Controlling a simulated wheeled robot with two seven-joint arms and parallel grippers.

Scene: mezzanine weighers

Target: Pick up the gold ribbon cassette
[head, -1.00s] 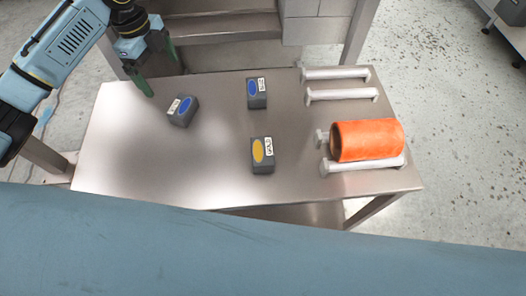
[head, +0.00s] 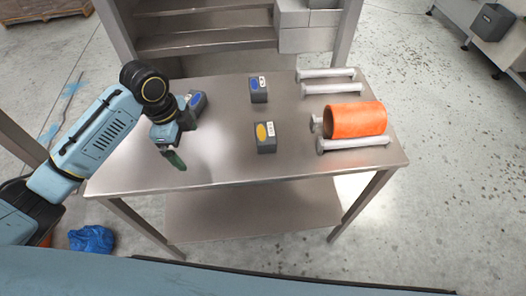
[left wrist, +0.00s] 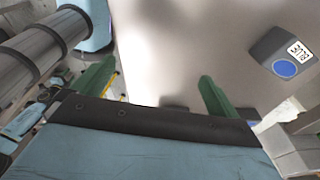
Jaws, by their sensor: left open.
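The gold ribbon cassette (head: 265,145) is a dark grey block with a yellow oval and a white label. It stands near the middle of the metal table, toward the front. My left gripper (head: 174,160) has green fingers and is over the left part of the table, apart from the cassette and to its left. In the left wrist view the left gripper (left wrist: 155,86) is open, with nothing between its fingers. The gold cassette does not show in that view. My right gripper is not in view.
One blue-oval cassette (head: 258,94) stands behind the gold one. Another (head: 197,99) is close behind my left gripper, partly hidden. An orange roll (head: 356,120) and white rods (head: 334,88) lie on the table's (head: 225,165) right side. The table between gripper and gold cassette is clear.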

